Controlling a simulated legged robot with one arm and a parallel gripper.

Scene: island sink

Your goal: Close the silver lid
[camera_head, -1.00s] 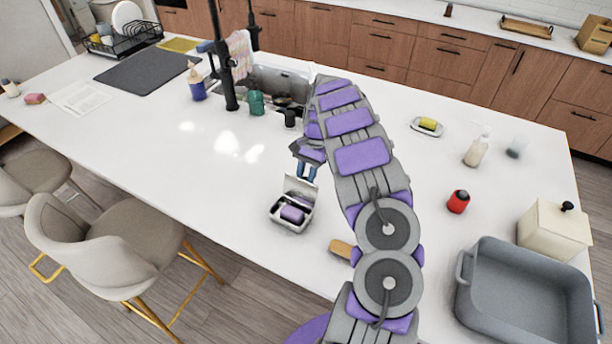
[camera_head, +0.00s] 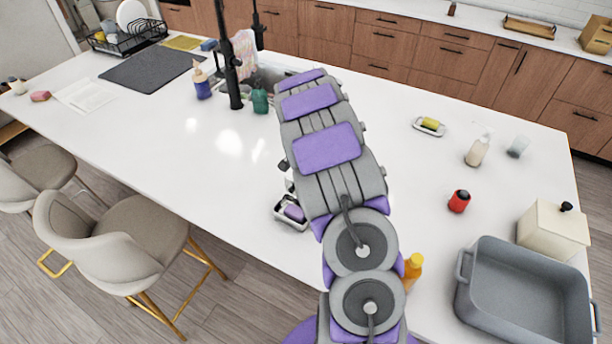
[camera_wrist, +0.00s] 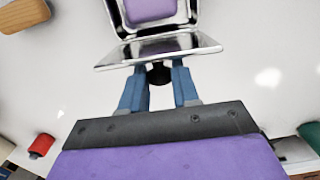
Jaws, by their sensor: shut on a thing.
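The silver lid (camera_wrist: 158,50) is open, standing away from the tin's opening, at an angle I cannot judge exactly. In the wrist view my gripper (camera_wrist: 158,78) has its two blue fingers spaced apart at the lid's near edge, shut on the lid. A dark round thing shows between the fingers; I cannot tell what it is. My arm hides the gripper and most of the lid in the head view.
A wooden block (camera_wrist: 24,14) lies near the tin. The sink with black faucet (camera_head: 230,70) is behind. The island left of the tin is clear.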

